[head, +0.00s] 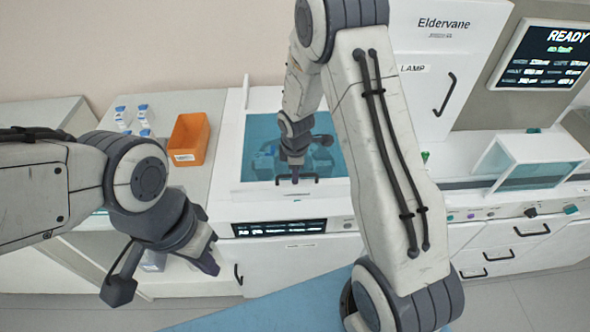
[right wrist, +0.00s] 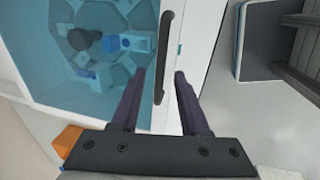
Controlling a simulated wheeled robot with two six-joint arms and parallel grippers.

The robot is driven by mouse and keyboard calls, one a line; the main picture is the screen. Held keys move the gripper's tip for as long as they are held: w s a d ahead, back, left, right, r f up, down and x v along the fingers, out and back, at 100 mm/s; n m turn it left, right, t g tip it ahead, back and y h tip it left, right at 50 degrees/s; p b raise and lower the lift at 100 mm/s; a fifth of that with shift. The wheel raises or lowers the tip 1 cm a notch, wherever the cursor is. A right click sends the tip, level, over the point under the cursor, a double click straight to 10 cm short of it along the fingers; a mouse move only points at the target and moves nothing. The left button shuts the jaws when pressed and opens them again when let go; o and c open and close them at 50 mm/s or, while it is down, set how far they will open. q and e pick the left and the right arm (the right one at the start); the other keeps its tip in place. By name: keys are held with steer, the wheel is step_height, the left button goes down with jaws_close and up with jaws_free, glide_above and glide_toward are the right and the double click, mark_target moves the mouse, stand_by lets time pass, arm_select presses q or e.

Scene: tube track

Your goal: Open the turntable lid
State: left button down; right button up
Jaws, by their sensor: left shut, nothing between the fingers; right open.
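The turntable lid is a blue see-through panel in a white frame (head: 228,150), lying closed over the turntable in the head view. Its dark bar handle (head: 312,180) is at the front edge. The handle (right wrist: 167,40) also shows in the right wrist view, where its near end lies between the fingertips of my right gripper (right wrist: 160,74). My right gripper (head: 294,176) is open, with one finger on each side of the handle; I cannot tell whether they touch it. My left gripper (head: 210,264) is shut and empty, low at the left, away from the lid.
An orange bin (head: 189,139) and several blue-capped bottles (head: 143,113) stand on the counter left of the lid. A dark display (head: 280,228) is below the lid. A clear-fronted box (head: 536,160) stands at the right. My right arm hides part of the bench.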

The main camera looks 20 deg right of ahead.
jaws_close()
stand_by(1.4)
